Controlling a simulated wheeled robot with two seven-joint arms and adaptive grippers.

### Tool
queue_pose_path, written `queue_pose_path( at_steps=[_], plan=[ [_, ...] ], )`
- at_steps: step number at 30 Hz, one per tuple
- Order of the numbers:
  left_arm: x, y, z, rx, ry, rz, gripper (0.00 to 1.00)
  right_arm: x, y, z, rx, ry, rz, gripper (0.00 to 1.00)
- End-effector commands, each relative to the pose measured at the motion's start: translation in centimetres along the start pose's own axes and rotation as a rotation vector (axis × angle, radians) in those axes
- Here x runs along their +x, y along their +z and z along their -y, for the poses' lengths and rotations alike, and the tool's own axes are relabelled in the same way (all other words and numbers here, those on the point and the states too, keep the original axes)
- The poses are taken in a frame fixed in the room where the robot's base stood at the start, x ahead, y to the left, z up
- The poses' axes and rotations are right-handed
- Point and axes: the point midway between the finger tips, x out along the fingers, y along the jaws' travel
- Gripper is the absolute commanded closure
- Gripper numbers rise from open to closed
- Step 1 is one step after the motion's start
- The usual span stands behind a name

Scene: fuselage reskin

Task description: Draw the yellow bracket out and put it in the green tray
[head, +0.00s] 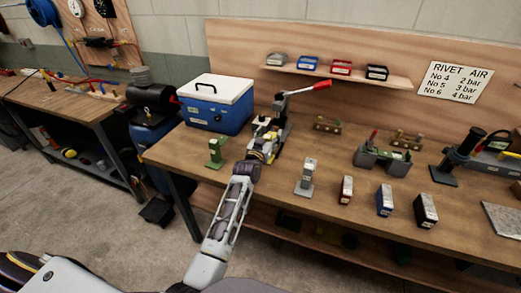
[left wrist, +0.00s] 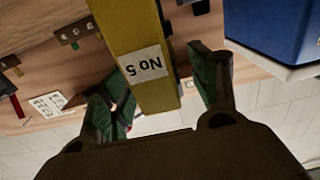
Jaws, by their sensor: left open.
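A yellow piece marked "No 5" (left wrist: 140,35), which looks like the yellow bracket, stands out large in the left wrist view. It lies between the two green-padded fingers of my left gripper (left wrist: 157,85). The fingers are open, with a visible gap on the right side; contact on the left side I cannot tell. In the head view my left gripper (head: 262,152) is at the bench by the lever press (head: 283,125), and the arm and wrist partly hide the yellow part. I cannot make out a green tray. My right gripper is not in view.
A blue cool box with a white lid (head: 217,103) stands just left behind the gripper. A small green stand (head: 216,152) is to its left, a grey stand (head: 306,178) to its right. Small labelled boxes (head: 384,200) line the front. A shelf (head: 335,74) hangs behind.

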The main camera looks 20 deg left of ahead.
Motion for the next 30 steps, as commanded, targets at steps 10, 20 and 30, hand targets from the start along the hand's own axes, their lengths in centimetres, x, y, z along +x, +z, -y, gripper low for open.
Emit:
queue_pose_path(
  at_steps=[10,20,30],
  plan=[
    [-3.1,0.1,0.0,0.0,0.0,0.002,0.38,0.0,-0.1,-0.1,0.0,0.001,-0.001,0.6],
    [-6.0,0.1,0.0,0.001,-0.001,0.001,0.38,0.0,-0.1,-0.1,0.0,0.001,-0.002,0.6],
    [-9.0,0.1,0.0,0.001,0.0,0.001,0.38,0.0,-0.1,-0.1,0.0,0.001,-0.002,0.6]
  ],
)
